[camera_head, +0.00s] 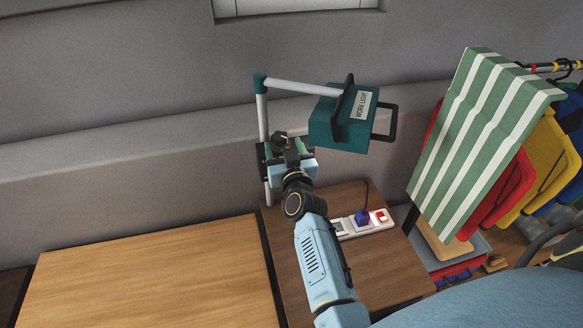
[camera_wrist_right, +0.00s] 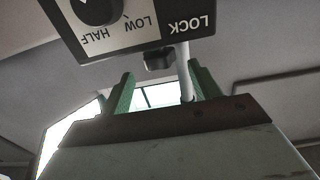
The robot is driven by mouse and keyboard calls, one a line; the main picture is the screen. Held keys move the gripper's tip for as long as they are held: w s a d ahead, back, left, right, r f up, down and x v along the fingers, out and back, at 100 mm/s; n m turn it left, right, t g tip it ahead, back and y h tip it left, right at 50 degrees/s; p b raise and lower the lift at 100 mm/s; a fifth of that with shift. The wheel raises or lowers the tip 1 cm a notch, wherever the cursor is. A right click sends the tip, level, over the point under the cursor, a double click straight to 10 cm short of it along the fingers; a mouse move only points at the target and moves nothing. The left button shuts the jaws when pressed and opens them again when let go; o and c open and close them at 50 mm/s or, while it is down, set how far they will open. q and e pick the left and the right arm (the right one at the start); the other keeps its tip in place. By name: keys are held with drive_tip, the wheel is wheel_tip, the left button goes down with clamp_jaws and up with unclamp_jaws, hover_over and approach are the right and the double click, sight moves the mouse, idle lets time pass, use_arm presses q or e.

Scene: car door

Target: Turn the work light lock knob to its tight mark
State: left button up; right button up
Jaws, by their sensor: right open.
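In the right wrist view the dark box (camera_wrist_right: 130,35) carries the words LOCK, LOW and HALF. A small black knob (camera_wrist_right: 158,60) sticks out below LOCK, just ahead of and between the green fingers of my open right gripper (camera_wrist_right: 162,78). The fingers look apart from it. No tight mark can be made out. My left gripper is out of view.
A larger black knob (camera_wrist_right: 97,8) sits by LOW and HALF. The white pole (camera_wrist_right: 185,75) passes near the right-hand finger. A power strip (camera_head: 362,223) lies on the dark table (camera_head: 360,275). A green-striped cloth (camera_head: 485,140) hangs at right. The light wooden table (camera_head: 150,275) is bare.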

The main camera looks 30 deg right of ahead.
drive_tip(key=v, duration=0.9)
drive_tip(key=shift+s, duration=0.4)
drive_tip(key=shift+a, duration=0.15)
